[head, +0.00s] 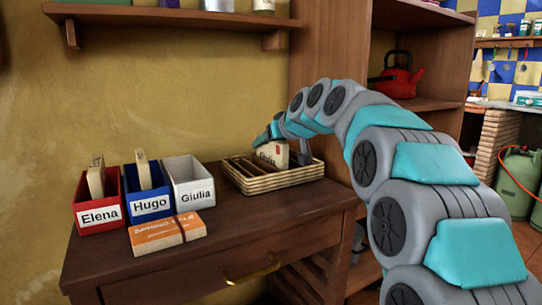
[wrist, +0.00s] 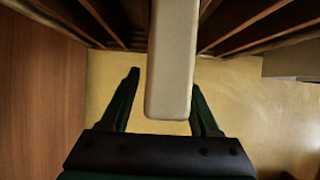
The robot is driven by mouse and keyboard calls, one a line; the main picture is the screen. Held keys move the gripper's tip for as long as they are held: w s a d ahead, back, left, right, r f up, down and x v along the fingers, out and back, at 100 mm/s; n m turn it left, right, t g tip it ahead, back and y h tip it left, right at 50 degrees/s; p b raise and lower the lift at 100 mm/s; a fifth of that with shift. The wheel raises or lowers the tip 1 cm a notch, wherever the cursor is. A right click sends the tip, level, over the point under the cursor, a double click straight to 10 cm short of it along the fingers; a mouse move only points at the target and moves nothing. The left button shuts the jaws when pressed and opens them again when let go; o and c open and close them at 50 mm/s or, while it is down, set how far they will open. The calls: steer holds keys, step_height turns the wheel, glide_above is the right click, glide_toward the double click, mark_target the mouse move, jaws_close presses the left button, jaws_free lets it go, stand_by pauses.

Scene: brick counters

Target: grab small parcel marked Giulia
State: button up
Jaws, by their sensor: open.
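The small cream parcel (head: 272,153), with a label that is partly hidden and seems to read Giulia, stands upright in the slatted wooden rack (head: 262,185) on the dresser. My gripper (head: 283,146) is at the parcel from above, its arm reaching in from the right. In the wrist view the parcel (wrist: 172,65) shows as a pale narrow block between the two dark fingers of my gripper (wrist: 164,90). The fingers are open, with a clear gap on the left finger's side. The right finger is close to the parcel and partly hidden by it; contact cannot be told.
Left of the rack stand a red bin marked Elena (head: 100,214), a blue bin marked Hugo (head: 150,206) and a white bin marked Giulia (head: 196,196). Elena and Hugo hold parcels. An orange box (head: 166,232) lies in front. A shelf (head: 170,18) hangs above; a cabinet (head: 330,60) stands behind.

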steer(key=shift+w+a+f, duration=0.25)
steer(key=shift+w+a, duration=0.05)
steer(key=shift+w, duration=0.15)
jaws_close()
stand_by(0.3)
